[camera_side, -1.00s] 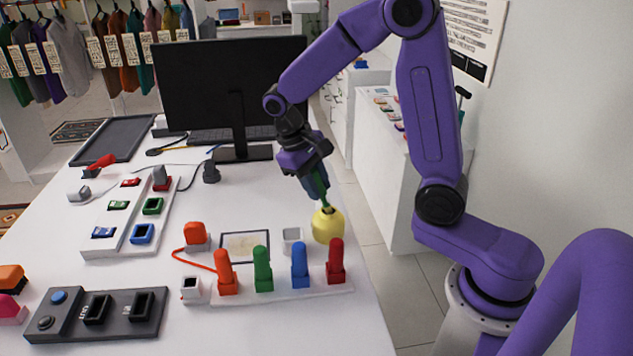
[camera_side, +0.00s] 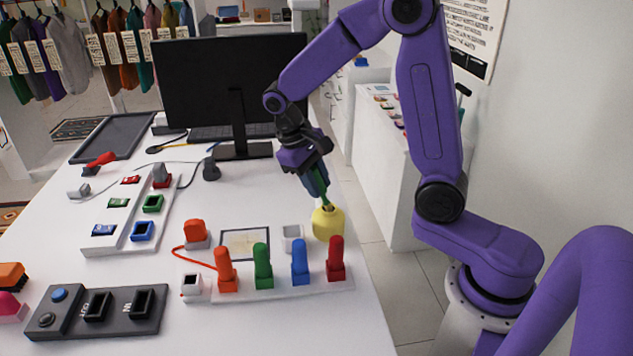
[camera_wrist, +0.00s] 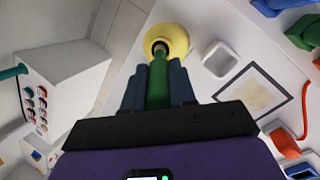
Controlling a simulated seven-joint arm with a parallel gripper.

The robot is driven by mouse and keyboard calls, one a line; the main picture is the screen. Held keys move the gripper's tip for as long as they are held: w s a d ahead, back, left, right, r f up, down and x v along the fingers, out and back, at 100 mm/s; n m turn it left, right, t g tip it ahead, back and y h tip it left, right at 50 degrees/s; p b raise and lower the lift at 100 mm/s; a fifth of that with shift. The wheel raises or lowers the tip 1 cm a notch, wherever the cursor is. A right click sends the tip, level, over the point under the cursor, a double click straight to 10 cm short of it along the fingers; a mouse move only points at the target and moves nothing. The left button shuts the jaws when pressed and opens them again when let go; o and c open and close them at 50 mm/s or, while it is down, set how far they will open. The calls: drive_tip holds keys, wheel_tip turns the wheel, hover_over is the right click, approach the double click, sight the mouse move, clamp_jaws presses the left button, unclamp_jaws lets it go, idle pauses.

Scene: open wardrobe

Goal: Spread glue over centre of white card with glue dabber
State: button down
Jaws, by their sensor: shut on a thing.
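My gripper (camera_side: 317,186) is shut on the green glue dabber (camera_wrist: 158,80), at the right side of the table. The dabber's lower end is at the mouth of the yellow glue pot (camera_side: 328,224); its tip is hidden inside or behind the rim. In the wrist view the pot (camera_wrist: 166,38) is just beyond the fingertips. The white card (camera_side: 244,244) lies flat on the table to the left of the pot, with a dark border and a faint tan patch in its middle. It also shows in the wrist view (camera_wrist: 251,92).
A small white square cup (camera_side: 292,238) stands between card and pot. Orange, green (camera_side: 262,266), blue and red upright handles stand in front on a white base. An orange cord (camera_side: 196,262) curls left of the card. A monitor (camera_side: 232,85) stands behind.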

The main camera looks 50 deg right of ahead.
drive_tip(key=shift+r, duration=3.35)
drive_tip(key=w+d+f, duration=0.2)
drive_tip(key=d+f, duration=0.3)
drive_tip(key=d, duration=0.1)
drive_tip(key=w+a+r+t+y, duration=0.1)
drive_tip(key=w+a+r, duration=0.15)
drive_tip(key=a, duration=0.55)
drive_tip(key=w+a+r+t+y, duration=0.2)
drive_tip(key=w+a, duration=0.2)
drive_tip(key=a, duration=0.3)
drive_tip(key=shift+n, duration=0.3)
drive_tip(key=shift+w+a+f, duration=0.1)
drive_tip(key=shift+f, duration=1.2)
drive_tip(key=shift+a+f, duration=0.1)
drive_tip(key=shift+f, duration=1.2)
drive_tip(key=shift+r, duration=0.1)
